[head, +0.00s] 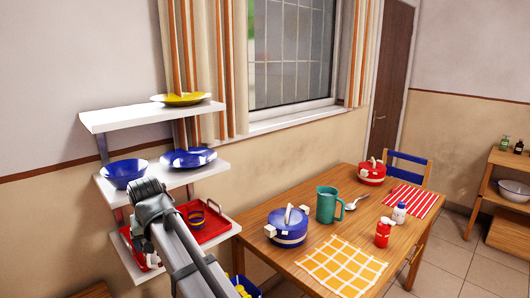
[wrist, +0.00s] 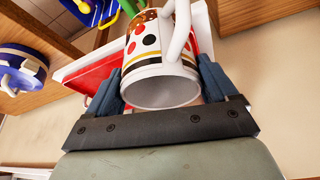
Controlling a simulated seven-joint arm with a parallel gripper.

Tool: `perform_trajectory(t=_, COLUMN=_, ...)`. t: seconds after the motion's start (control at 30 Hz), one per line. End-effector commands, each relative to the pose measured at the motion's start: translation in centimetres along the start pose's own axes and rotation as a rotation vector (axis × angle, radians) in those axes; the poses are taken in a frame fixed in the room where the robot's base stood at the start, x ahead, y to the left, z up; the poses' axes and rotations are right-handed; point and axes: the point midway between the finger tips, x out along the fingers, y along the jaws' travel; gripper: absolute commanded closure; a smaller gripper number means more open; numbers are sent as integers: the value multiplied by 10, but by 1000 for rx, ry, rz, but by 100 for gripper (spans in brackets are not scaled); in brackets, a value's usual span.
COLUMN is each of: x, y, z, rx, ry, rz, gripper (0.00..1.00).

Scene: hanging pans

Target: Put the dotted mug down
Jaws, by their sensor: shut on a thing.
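The dotted mug (wrist: 158,50) is white with red and black dots, a striped band and a white handle. In the wrist view it sits between the two blue-grey fingers of my gripper (wrist: 160,82), which is shut on it. The red tray (wrist: 78,73) shows behind the mug there, and whether the mug touches it cannot be told.
Above are a blue bowl (head: 124,173), a blue plate (head: 188,157) and a yellow plate (head: 181,99) on shelves. The wooden table on the right holds a blue pot (head: 287,230), a green mug (head: 327,204), a red pot (head: 372,172) and a yellow checked mat (head: 341,265).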

Motion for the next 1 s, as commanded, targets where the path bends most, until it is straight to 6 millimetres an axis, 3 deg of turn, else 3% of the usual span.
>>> perform_trajectory(t=0.03, x=4, y=21, z=4, rx=23, ry=0, rz=9, gripper=55)
perform_trajectory(t=0.1, x=9, y=46, z=8, rx=48, ry=-1, rz=20, gripper=55)
perform_trajectory(t=0.47, x=40, y=167, z=40, rx=162, ry=-1, rz=67, gripper=55)
perform_trajectory(t=1.0, x=70, y=329, z=125, rx=324, ry=-1, rz=135, gripper=55)
